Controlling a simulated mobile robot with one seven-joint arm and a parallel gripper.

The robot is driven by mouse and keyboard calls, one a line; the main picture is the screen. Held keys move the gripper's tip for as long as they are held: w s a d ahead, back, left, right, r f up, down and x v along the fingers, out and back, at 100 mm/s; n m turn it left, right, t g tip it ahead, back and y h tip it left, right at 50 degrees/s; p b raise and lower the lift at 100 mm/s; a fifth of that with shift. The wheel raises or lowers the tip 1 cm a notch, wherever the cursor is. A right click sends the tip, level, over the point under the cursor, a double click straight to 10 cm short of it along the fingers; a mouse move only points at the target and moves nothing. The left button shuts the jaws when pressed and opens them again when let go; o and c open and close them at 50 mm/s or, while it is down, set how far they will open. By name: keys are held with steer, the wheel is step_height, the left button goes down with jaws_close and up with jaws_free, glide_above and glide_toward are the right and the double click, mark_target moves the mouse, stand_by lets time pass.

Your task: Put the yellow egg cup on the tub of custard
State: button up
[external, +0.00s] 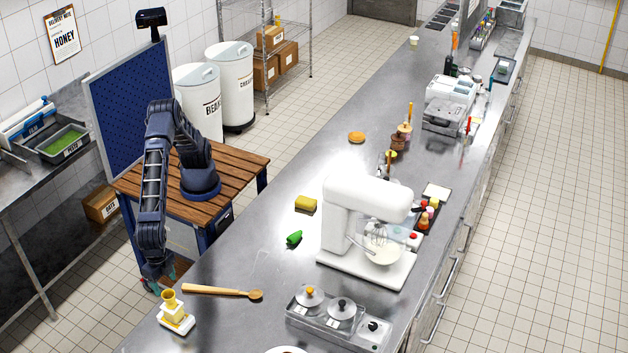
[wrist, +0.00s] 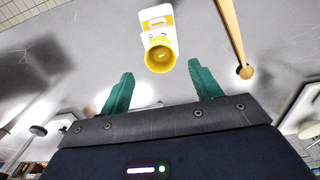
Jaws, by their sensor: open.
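The yellow egg cup (external: 169,296) is at the near end of the counter, its open mouth up. It appears to stand on a small white-and-yellow stack (external: 177,322); I cannot tell whether the tub of custard is part of it. In the wrist view the egg cup (wrist: 159,56) shows its round mouth, with a white piece with a yellow edge (wrist: 155,18) beyond it. My gripper (external: 160,282) hangs at the counter's edge, behind the cup. In the wrist view my gripper (wrist: 160,80) has its green fingers wide apart, with nothing between them, short of the cup.
A wooden spoon (external: 222,291) lies right beside the stack. A two-pot warmer (external: 325,312) and a white stand mixer (external: 365,225) stand farther right. A green pepper (external: 294,238) and a yellow sponge (external: 306,203) lie farther back. The counter between spoon and pepper is clear.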

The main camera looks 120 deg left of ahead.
steer(key=shift+r, duration=1.6)
steer(key=w+a+r, duration=0.3)
steer(key=a+r, duration=0.2)
steer(key=a, duration=0.5)
steer(key=w+a+r, duration=0.4)
steer(key=a, duration=0.6)
steer(key=s+a+r+t+h, duration=0.1)
steer(key=a+r, duration=0.2)
steer(key=a, duration=0.7)
steer(key=a+r+t, duration=0.1)
steer(key=a+r, duration=0.1)
steer(key=a, duration=0.8)
steer(key=s+a+t, duration=0.1)
steer(key=s+a, duration=0.4)
steer(key=a, duration=0.4)
steer(key=s+a, duration=0.5)
steer(key=a, duration=0.5)
steer(key=s+a+f, duration=0.4)
steer(key=s+a, duration=0.2)
steer(key=s, duration=0.2)
steer(key=s+a+f+t+y, duration=0.1)
steer(key=s+a+f, duration=0.3)
steer(key=s+a, duration=0.2)
steer(key=shift+s+a+t, duration=0.3)
steer(key=shift+s+a, duration=0.05)
steer(key=shift+s, duration=0.5)
